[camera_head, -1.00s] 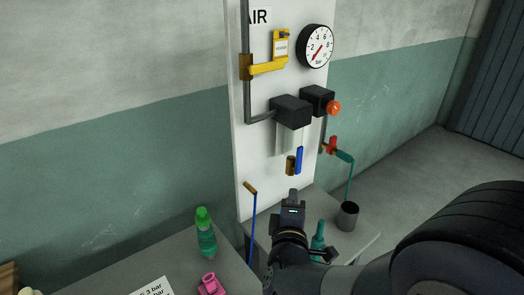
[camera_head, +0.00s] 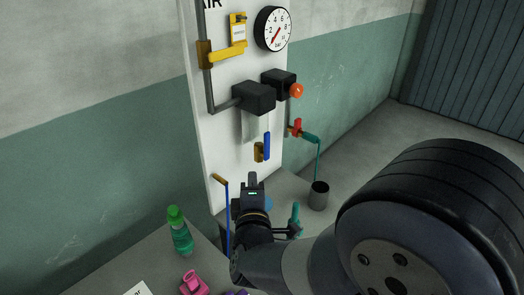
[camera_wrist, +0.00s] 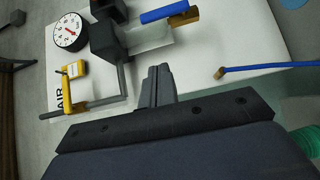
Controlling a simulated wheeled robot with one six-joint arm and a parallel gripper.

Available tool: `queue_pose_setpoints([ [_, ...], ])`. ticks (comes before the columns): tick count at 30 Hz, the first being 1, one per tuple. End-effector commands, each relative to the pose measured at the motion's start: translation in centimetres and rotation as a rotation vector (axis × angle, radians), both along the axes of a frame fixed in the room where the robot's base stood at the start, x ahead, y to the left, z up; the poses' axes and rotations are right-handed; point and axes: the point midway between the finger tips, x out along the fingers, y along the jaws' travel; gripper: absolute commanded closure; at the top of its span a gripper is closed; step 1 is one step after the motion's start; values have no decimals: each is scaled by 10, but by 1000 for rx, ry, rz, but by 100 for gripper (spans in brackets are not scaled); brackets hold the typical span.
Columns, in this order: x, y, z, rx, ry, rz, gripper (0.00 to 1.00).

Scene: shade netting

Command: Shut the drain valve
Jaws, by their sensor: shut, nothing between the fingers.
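A blue lever (camera_head: 267,146) stands upright beside a brass fitting (camera_head: 259,152), under the clear bowl (camera_head: 250,126) of a black block on the white panel. This looks like the drain valve. The wrist view shows the lever (camera_wrist: 163,13) and its brass fitting (camera_wrist: 185,15) at the top, next to the bowl (camera_wrist: 148,38). My gripper (camera_head: 252,178) appears just below the lever in the head view, apart from it. In the wrist view the fingers of my gripper (camera_wrist: 159,72) are together and empty.
A yellow lever valve (camera_head: 225,53), a gauge (camera_head: 272,28), an orange knob (camera_head: 297,90) and a red-handled valve (camera_head: 297,127) are on the panel. A brass-ended blue hose (camera_head: 228,215) is left of my gripper. A green bottle (camera_head: 180,232) and dark cup (camera_head: 319,195) stand nearby.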

Motion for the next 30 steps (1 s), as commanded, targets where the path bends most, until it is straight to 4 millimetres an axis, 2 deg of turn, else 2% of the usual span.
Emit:
queue_pose_setpoints([
  [5, 11, 0, 0, 0, 1, -2, 100],
  [8, 26, -1, 0, -1, 1, -4, 100],
  [19, 102, -1, 1, -1, 2, -2, 100],
  [24, 118, -18, 1, -1, 1, -4, 100],
  [30, 127, -27, 0, -1, 1, -1, 100],
])
